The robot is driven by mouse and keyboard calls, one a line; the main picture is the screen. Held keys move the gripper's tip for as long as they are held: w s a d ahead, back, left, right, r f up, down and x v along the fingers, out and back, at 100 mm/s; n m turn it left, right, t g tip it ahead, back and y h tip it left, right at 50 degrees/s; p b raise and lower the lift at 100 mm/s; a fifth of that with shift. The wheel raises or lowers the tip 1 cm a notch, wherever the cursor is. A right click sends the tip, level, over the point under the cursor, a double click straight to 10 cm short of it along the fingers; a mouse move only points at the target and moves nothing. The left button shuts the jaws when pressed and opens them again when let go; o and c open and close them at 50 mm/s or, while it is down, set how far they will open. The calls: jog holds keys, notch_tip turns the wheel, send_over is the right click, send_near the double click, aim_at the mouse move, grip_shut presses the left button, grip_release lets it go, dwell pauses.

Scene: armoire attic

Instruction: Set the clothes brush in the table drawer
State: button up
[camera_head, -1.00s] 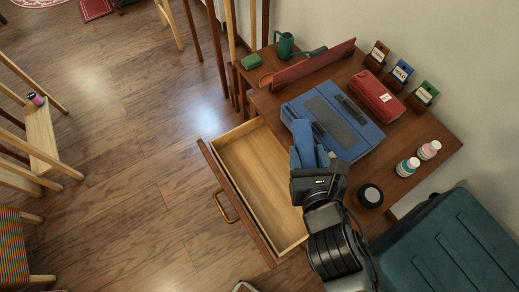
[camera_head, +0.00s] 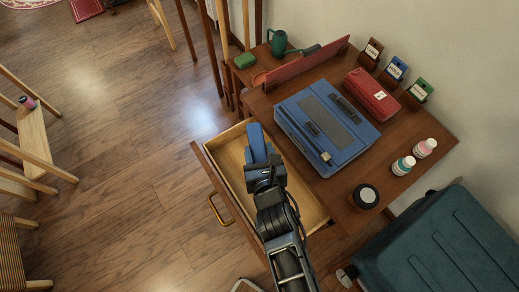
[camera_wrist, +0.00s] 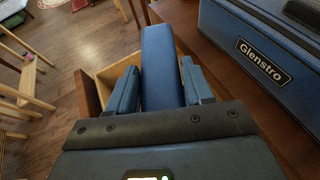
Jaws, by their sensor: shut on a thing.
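The clothes brush (camera_wrist: 162,70) is a long blue piece held between the two blue fingers of my gripper (camera_wrist: 160,92) in the wrist view. In the head view, the brush (camera_head: 256,139) points away from my gripper (camera_head: 262,160), over the open table drawer. The drawer (camera_head: 312,212) is pale wood inside, pulled out from the table, with a dark front and a brass handle (camera_head: 219,210). The part of the drawer under my gripper and arm is hidden. The brush appears raised above the drawer floor; its exact height cannot be told.
On the tabletop (camera_head: 387,160) stand a blue case (camera_head: 345,150), a red case (camera_head: 371,95), two small bottles (camera_head: 403,166) and a dark round jar (camera_head: 365,196). A teal suitcase (camera_head: 420,250) is at lower right. The floor left of the drawer is clear.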

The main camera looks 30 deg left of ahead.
aim_at(257, 153)
jog(key=shift+w+a+f, duration=0.3)
jog(key=shift+a+f, duration=0.05)
jog(key=shift+f, duration=0.5)
jog(key=shift+w+a+f, duration=0.25)
jog(key=shift+a+f, duration=0.1)
jog(key=shift+f, duration=0.45)
jog(key=shift+w+a+f, duration=0.3)
jog(key=shift+a+f, duration=0.05)
jog(key=shift+f, duration=0.5)
jog(key=shift+f, duration=0.1)
notch_tip(257, 153, down, 7)
jog(key=b, duration=0.7)
jog(key=shift+r, duration=0.2)
jog(key=shift+f+b, duration=0.55)
jog(key=shift+b, duration=0.1)
jog(key=o, duration=1.3)
jog(key=shift+c, duration=0.2)
